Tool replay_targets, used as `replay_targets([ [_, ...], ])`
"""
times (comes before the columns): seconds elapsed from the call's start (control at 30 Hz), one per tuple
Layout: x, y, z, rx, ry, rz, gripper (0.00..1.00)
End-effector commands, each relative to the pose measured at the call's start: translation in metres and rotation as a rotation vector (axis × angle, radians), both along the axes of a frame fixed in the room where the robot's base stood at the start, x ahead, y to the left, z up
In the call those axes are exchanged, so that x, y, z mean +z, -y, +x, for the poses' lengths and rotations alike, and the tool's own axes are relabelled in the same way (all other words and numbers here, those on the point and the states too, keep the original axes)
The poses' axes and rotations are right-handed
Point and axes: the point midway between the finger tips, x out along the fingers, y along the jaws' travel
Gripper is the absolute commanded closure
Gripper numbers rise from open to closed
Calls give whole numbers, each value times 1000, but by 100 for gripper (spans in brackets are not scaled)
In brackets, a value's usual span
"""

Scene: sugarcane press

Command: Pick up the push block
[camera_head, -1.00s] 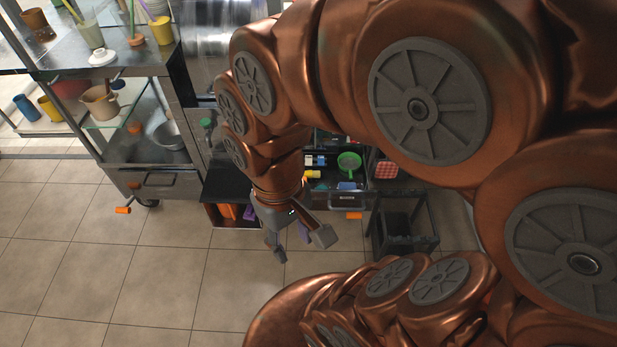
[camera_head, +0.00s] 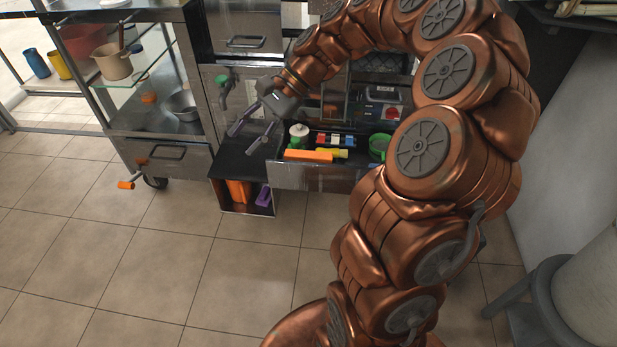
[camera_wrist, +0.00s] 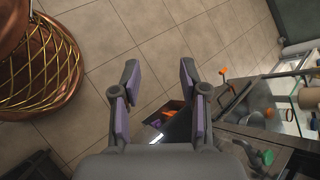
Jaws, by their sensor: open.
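My gripper (camera_head: 243,140) is open and empty, above the black top of a low open-fronted box (camera_head: 232,162). In the wrist view its fingers (camera_wrist: 160,75) with purple pads stand apart, nothing between the tips. An orange piece (camera_head: 238,190) and a purple piece (camera_head: 264,195) stand inside the box, below my gripper and apart from it. I cannot tell for sure which thing is the push block.
An open drawer (camera_head: 330,178) with an orange handle (camera_head: 308,156), bottles and a green strainer (camera_head: 379,146) is right of the box. A metal cart (camera_head: 165,160) with glass shelves stands left. The tiled floor (camera_head: 190,260) in front is clear. A grey stool (camera_head: 545,300) stands right.

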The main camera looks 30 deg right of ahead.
Motion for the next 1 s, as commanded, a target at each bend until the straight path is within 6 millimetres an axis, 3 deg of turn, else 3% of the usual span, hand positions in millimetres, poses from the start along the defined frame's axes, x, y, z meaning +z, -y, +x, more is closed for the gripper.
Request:
replay_targets([
  [0.03, -31, 20, 15, -77, -28, 43, 56],
  [0.17, -72, 71, 43, -270, -100, 156, 56],
  [0.3, -126, 137, 63, -483, -183, 274, 56],
  [0.43, -176, 198, 67, -669, -256, 376, 56],
  [0.6, -217, 250, 62, -823, -318, 457, 56],
  [0.8, -234, 271, 58, -887, -343, 491, 56],
  [1.0, -241, 262, 68, -893, -346, 493, 56],
])
